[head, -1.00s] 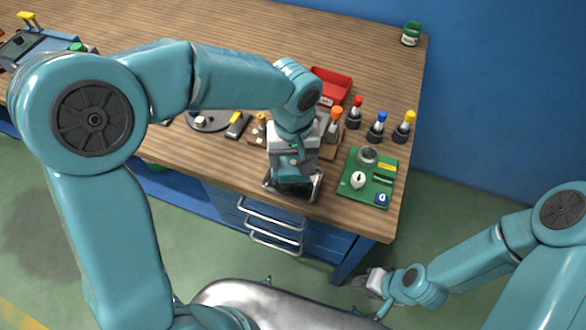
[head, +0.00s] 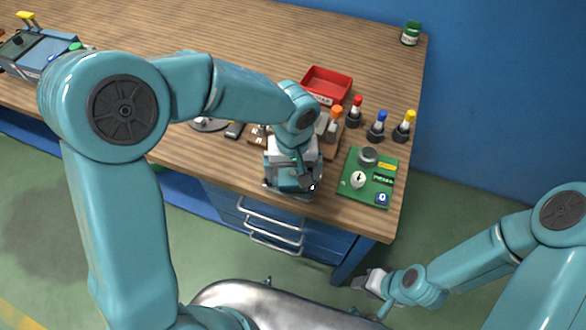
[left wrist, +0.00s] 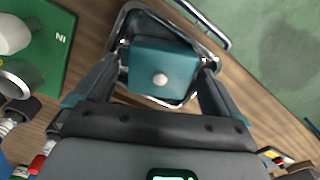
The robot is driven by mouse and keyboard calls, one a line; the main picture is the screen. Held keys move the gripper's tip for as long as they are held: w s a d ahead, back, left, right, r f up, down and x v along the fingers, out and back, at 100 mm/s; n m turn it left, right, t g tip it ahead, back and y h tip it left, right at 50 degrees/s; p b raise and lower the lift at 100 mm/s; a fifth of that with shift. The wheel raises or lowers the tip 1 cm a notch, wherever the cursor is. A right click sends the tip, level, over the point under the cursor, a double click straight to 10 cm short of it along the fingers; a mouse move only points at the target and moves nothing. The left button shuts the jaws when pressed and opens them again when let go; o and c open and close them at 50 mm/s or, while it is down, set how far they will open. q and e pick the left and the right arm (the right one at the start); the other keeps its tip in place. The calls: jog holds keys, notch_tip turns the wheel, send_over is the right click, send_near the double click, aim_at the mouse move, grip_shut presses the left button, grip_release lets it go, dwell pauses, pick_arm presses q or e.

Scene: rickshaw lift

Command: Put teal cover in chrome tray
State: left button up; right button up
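The teal cover (left wrist: 165,66), a box shape with a round pale knob, shows in the left wrist view. It lies within the rim of the chrome tray (left wrist: 116,25). Whether it sits flat on the tray's floor I cannot tell. My left gripper (left wrist: 163,68) has its dark fingers spread on either side of the cover, apparently with small gaps. In the head view my left gripper (head: 293,183) is over the tray at the table's front edge and hides most of the cover. My right gripper (head: 366,281) hangs low, off the table; its fingers are too small to read.
A green board (head: 368,178) with small parts lies right of the tray. Bottles with red, blue (head: 377,126) and yellow tops stand behind it. A red bin (head: 327,86) is farther back. Drawer handles (head: 273,222) stick out below the table edge. Back table is mostly clear.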

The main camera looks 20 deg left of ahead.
aim_at(293, 175)
pick_arm(q)
notch_tip(293, 175, up, 12)
jog(key=shift+r+p, duration=0.2)
jog(key=shift+p, duration=0.25)
jog(key=shift+s+f, duration=0.1)
jog(key=shift+s, duration=0.05)
dwell(0.5)
